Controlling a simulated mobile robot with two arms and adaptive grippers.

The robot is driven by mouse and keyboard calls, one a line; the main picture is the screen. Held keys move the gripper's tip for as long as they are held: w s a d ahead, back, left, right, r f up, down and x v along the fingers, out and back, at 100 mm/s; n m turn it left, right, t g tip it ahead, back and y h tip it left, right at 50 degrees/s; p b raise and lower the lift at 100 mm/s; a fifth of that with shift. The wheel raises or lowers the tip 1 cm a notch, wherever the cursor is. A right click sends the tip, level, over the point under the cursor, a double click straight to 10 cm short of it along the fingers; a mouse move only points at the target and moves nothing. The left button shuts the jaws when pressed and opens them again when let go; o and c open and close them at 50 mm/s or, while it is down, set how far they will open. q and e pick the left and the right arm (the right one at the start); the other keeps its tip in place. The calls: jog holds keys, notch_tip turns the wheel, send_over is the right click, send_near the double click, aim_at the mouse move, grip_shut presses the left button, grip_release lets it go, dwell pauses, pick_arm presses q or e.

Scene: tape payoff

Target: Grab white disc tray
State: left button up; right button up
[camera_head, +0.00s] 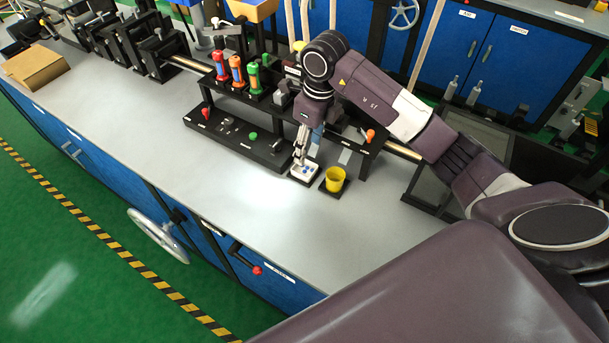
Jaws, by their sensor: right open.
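The white disc tray (304,173) is a small, shallow white tray on the grey bench, with small blue pieces in it. It stands at the front of the black rack, just left of a yellow cup. My right gripper (300,158) points down from the right arm, with its fingertips right at the tray's back edge. It is open. I cannot tell whether the fingers touch the tray. My left gripper is not in view.
The yellow cup (335,179) stands close on the tray's right. The black rack (240,136) with red, orange and green holders is behind and left. The bench top (240,205) in front is clear. A cardboard box (35,67) lies at the far left.

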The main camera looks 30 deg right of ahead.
aim_at(304, 171)
notch_tip(304, 171, down, 2)
jog(key=shift+a+f+p, duration=0.1)
jog(key=shift+f+p, duration=0.05)
jog(key=shift+p, duration=0.25)
jog(key=f+p, duration=0.1)
jog(key=f, duration=0.2)
jog(key=f+p, duration=0.1)
jog(key=f, duration=0.1)
jog(key=shift+w+a+f+p, duration=0.15)
jog(key=shift+w+p, duration=0.15)
jog(key=shift+w, duration=0.1)
jog(key=shift+f, duration=0.3)
jog(key=c, duration=0.8)
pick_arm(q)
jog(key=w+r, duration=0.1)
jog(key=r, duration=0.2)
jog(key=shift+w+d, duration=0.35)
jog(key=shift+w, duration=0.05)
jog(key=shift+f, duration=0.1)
pick_arm(e)
jog(key=shift+r, duration=0.1)
